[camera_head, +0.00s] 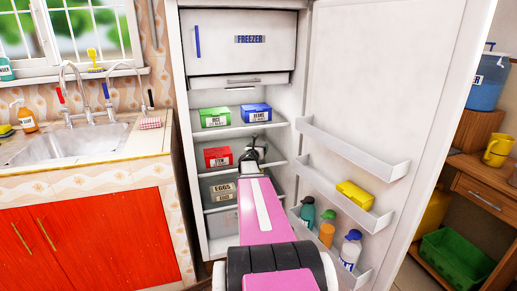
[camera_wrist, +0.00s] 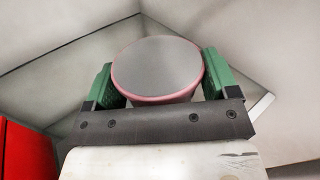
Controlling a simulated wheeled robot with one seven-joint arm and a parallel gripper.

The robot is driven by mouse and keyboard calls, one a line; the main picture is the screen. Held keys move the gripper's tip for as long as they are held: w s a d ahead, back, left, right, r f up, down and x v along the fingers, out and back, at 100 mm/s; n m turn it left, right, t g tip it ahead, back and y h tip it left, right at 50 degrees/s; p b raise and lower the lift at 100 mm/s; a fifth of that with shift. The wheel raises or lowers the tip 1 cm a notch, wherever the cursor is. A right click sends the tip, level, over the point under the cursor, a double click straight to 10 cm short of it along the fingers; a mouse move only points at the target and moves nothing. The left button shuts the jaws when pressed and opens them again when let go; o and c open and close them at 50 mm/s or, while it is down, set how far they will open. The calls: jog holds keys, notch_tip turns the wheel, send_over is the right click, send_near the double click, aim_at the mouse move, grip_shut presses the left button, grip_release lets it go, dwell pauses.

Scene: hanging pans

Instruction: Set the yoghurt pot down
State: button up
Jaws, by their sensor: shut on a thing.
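The yoghurt pot (camera_wrist: 158,64) shows in the wrist view with a grey round face and a pink rim. My gripper (camera_wrist: 160,80) is shut on it, with a green finger pad on each side. In the head view my gripper (camera_head: 252,152) is inside the open fridge, in front of the middle shelf. The pot is hard to make out there, as my pink arm and gripper cover that spot. I cannot tell whether the pot touches the shelf.
A red box (camera_head: 217,157) stands left of my gripper on the middle shelf. A green box (camera_head: 214,117) and a blue box (camera_head: 256,112) stand on the shelf above. An eggs box (camera_head: 222,191) is below. The open fridge door (camera_head: 385,90) is to the right, with bottles in its rack.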

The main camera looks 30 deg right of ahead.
jog(key=o, duration=1.1)
jog(key=shift+f, duration=0.1)
jog(key=shift+s+a, duration=0.1)
jog(key=shift+a, duration=0.05)
jog(key=v, duration=1.1)
jog(key=shift+s+a, duration=0.25)
